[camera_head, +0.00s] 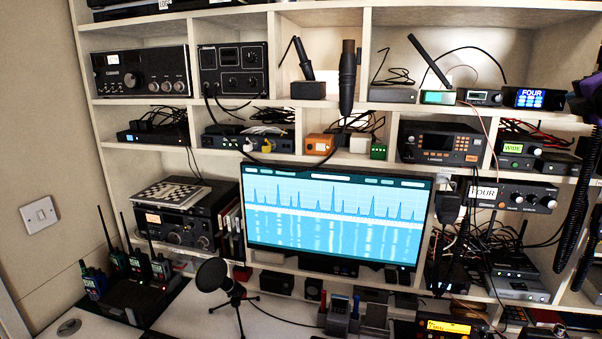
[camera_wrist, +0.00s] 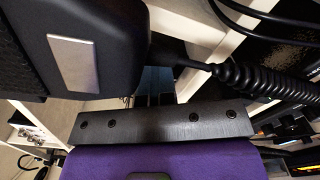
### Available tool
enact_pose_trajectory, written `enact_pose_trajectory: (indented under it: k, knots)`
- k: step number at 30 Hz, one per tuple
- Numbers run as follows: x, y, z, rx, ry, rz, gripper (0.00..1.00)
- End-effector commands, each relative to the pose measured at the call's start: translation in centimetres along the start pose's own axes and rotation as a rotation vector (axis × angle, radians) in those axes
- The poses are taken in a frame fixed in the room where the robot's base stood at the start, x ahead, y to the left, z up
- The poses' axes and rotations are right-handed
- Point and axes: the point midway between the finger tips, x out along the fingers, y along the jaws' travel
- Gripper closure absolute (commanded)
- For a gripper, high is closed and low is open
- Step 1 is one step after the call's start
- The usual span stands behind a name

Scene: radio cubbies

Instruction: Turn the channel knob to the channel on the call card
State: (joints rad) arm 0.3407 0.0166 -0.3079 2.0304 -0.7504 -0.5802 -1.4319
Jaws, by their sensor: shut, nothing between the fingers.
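A black radio (camera_head: 510,195) with a row of knobs sits on a right-hand shelf. A white card (camera_head: 483,191) reading "FOUR" is at its left end. A small unit above has a blue display (camera_head: 528,98) that also reads "FOUR". Which knob is the channel knob, and its pointer, are too small to tell. My gripper, purple and black, enters the right edge of the head view (camera_head: 590,92), to the right of these radios. In the wrist view my gripper (camera_wrist: 156,88) is shut and empty; its fingertips are mostly hidden behind a dark bar.
A black hand microphone (camera_wrist: 95,50) with a coiled cord (camera_wrist: 255,80) is close to my gripper. The cord also hangs in the head view (camera_head: 575,195). A green "WIDE" display (camera_head: 514,148) is above the radio. A wide monitor (camera_head: 335,215) and loose cables crowd the cubbies.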

Motion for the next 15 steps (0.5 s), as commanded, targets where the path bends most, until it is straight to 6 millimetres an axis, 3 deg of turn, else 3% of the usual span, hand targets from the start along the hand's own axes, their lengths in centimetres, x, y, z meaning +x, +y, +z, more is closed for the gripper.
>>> enact_pose_trajectory:
  k: [1,8,15]
  knots:
    - [0.6,2.2,0.2,-0.002,0.000,0.049,1.00]
    - [0.1,2.2,0.6,0.001,-0.001,0.049,1.00]
    - [-2.3,1.9,0.8,-0.003,-0.003,0.044,1.00]
